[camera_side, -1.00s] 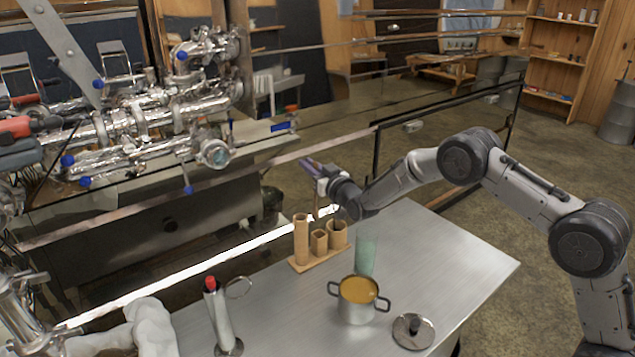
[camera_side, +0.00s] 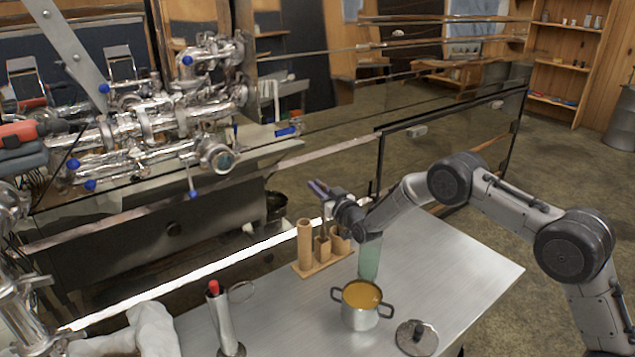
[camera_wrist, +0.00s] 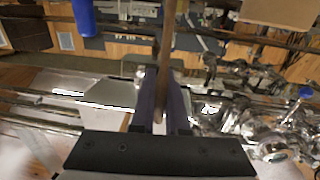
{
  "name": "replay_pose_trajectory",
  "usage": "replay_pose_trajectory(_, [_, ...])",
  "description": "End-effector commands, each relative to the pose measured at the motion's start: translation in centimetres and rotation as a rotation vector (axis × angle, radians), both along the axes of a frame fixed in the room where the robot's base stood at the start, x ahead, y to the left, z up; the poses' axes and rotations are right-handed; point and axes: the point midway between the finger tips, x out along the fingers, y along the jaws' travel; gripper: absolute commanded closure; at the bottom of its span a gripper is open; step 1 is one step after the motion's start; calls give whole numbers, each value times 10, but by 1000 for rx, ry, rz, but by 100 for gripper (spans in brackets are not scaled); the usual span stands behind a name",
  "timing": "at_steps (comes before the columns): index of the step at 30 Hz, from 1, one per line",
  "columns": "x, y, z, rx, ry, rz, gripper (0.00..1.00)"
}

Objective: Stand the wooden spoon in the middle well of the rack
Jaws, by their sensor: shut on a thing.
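The wooden rack (camera_side: 311,268) stands on the metal table with three wells: a tall tube at left, a shorter square middle well (camera_side: 322,250) and a wider one at right. My gripper (camera_side: 322,190) is above the rack, its fingers pointing left. It is shut on the wooden spoon (camera_wrist: 167,35), whose narrow brown shaft runs between the fingers in the wrist view. In the side view a thin part of the spoon hangs below the gripper to the mouth of the middle well. I cannot tell whether its end is inside. The spoon's other end is not clear.
A green translucent vessel (camera_side: 369,261) stands close right of the rack. A pot of amber liquid (camera_side: 361,308) and a lid (camera_side: 416,338) are nearer the front. A metal cylinder with a red top (camera_side: 220,318) stands at front left. The table's right side is clear.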

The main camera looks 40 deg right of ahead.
Motion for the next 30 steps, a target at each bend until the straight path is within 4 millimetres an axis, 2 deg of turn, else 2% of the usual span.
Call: replay_pose_trajectory(30, [0,0,-62,0,0,0,100])
